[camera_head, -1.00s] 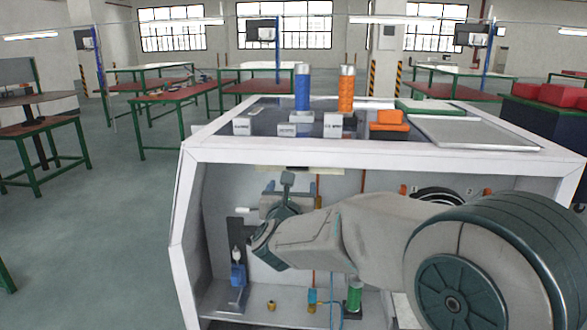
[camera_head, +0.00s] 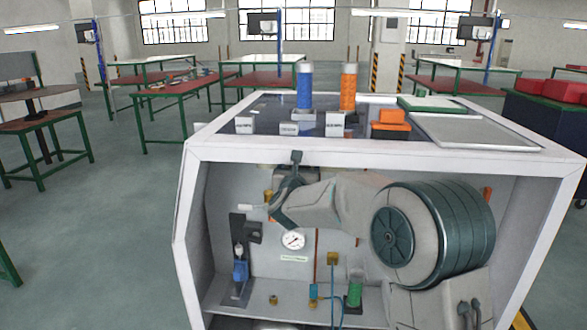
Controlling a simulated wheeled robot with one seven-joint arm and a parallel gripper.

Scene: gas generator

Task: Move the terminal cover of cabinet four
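The open-front white cabinet (camera_head: 350,151) stands in front of me. My arm reaches into its upper left interior. My gripper (camera_head: 285,197) is near the back wall there, partly hidden by my own wrist, and its fingers cannot be made out. A small white piece (camera_head: 252,207) shows just left of my wrist; whether it is touched or held is unclear. I cannot pick out a terminal cover for certain. White labelled blocks (camera_head: 289,129) stand on the cabinet top, and an orange block (camera_head: 390,117) lies to their right.
Inside are a gauge (camera_head: 293,240), a blue-and-black fitting (camera_head: 240,268) and a green cylinder (camera_head: 354,293) on the floor. Blue (camera_head: 304,88) and orange (camera_head: 348,88) cylinders and a grey tray (camera_head: 462,132) are on top. Open floor lies left.

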